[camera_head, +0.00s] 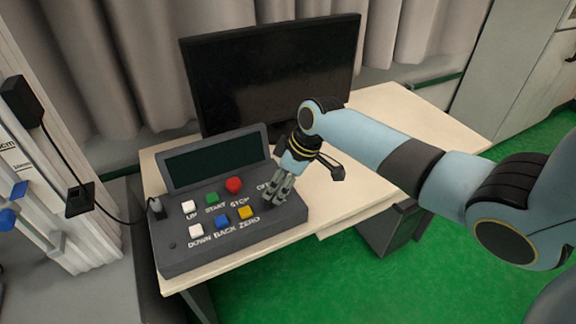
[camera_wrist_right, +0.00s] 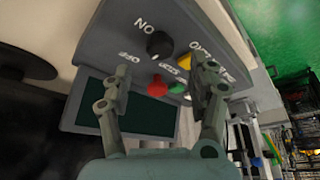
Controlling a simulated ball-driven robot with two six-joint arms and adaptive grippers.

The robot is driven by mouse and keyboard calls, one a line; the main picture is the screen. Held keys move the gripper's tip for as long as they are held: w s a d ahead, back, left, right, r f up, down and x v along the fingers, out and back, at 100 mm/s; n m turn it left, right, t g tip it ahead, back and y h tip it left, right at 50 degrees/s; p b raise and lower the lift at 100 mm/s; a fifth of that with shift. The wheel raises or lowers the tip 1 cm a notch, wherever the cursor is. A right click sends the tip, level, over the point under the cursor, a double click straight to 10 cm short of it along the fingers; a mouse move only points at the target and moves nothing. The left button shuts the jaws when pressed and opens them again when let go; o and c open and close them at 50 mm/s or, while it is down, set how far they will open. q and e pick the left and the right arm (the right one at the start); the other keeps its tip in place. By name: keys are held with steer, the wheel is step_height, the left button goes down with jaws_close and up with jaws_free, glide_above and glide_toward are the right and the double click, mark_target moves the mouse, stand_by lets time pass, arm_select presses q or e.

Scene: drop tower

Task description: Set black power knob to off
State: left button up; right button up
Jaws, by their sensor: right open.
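The black power knob (camera_wrist_right: 159,45) shows in the right wrist view on the grey control box, between the ON and OFF labels. My right gripper (camera_head: 273,202) is over the right end of the box, pointing down. In the right wrist view its two fingers (camera_wrist_right: 164,72) are spread apart with nothing held, and the knob appears beyond the gap between them. I cannot tell whether a finger touches the box. My left gripper is not in view.
Beside the knob are a red STOP button (camera_head: 233,185), a green button (camera_head: 212,197), a yellow button (camera_head: 245,212), a blue button (camera_head: 221,221) and white buttons (camera_head: 189,207). A monitor (camera_head: 275,70) stands behind. The table (camera_head: 375,125) is clear to the right.

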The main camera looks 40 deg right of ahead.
steer(key=v, duration=0.6)
stand_by(0.4)
steer(key=s+a+f+m+g+b, duration=0.1)
steer(key=s+f+b, duration=0.3)
steer(key=s+f, duration=0.5)
steer(key=s+f+m+g+h+b, duration=0.15)
steer(key=s+f+b, duration=0.3)
steer(key=f, duration=0.85)
steer(key=s+a+f+m+g+y+b, duration=0.1)
steer(key=s+f+g+b, duration=0.15)
steer(key=s+f, duration=0.65)
steer(key=s+f+m+t+h+b, duration=0.1)
steer(key=s+f+b, duration=0.4)
steer(key=s+f, duration=1.3)
steer(key=shift+s+a+f+m+t+h+b, duration=0.2)
steer(key=shift+s+f+m+t+h+b, duration=0.2)
steer(key=shift+s+m+h, duration=0.5)
steer(key=shift+s, duration=0.1)
